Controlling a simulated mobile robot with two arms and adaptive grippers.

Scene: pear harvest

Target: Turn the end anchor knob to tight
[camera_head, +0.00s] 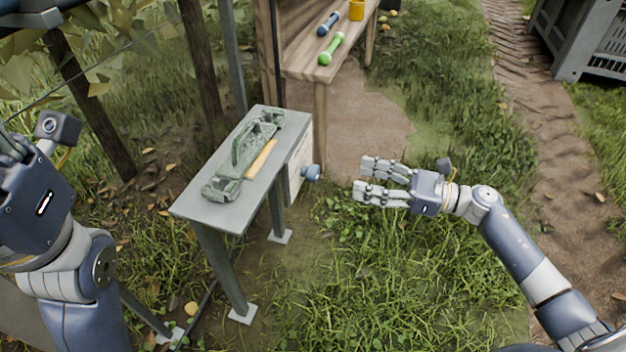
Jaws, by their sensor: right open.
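The blue-grey knob (311,172) sticks out from a pale panel (293,170) on the right side of a grey metal stand (232,214). My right gripper (364,178) is open and empty, to the right of the knob and apart from it. Its fingers point left toward the knob. The panel's markings are too small to read, so the knob's setting cannot be told. My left arm comes in at the left edge. My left gripper (14,150) is only partly in view there, and its fingertips are not clear.
A green metal part (240,150) and a yellow-orange bar (261,159) lie on the stand. A wooden bench (319,66) behind holds a green-handled tool (332,49), a blue one (329,23) and a yellow cup (357,9). Wooden posts stand at left. Grass right of the stand is free.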

